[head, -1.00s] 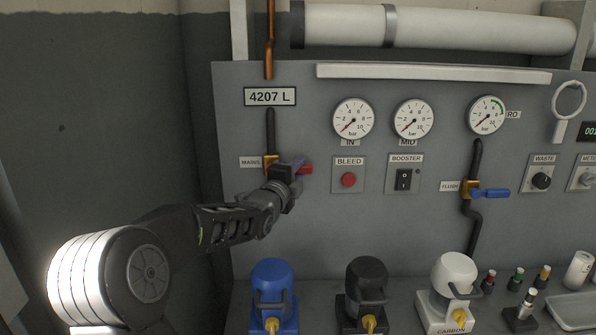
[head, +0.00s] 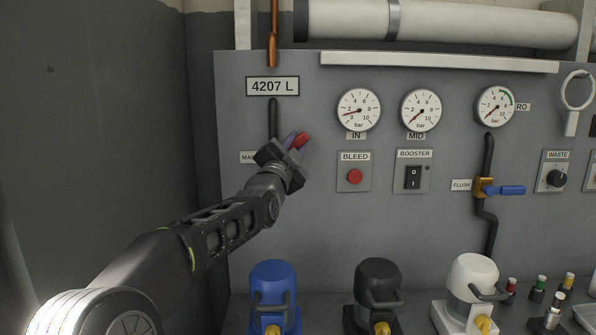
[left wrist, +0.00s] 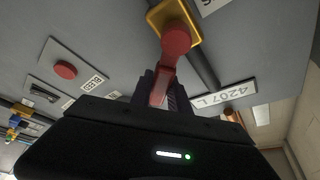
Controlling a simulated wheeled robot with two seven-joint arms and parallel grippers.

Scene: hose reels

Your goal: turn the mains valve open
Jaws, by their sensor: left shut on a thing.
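The mains valve's red lever (head: 301,140) sits on the grey panel under the 4207 L sign and slants up to the right. In the left wrist view, the red lever (left wrist: 169,68) runs from its round hub on the yellow valve body (left wrist: 157,17) in between my fingers. My left gripper (head: 292,147) is shut on this lever and hides the valve body in the head view. It also shows in the left wrist view (left wrist: 164,92). The MAINS label (head: 248,157) is partly covered. My right gripper is out of view.
The IN gauge (head: 358,110), MID gauge (head: 421,110), red BLEED button (head: 354,176) and BOOSTER switch (head: 413,177) are right of my gripper. A blue flush lever (head: 511,190) is farther right. Blue (head: 272,283), black (head: 378,280) and white (head: 474,275) housings stand below.

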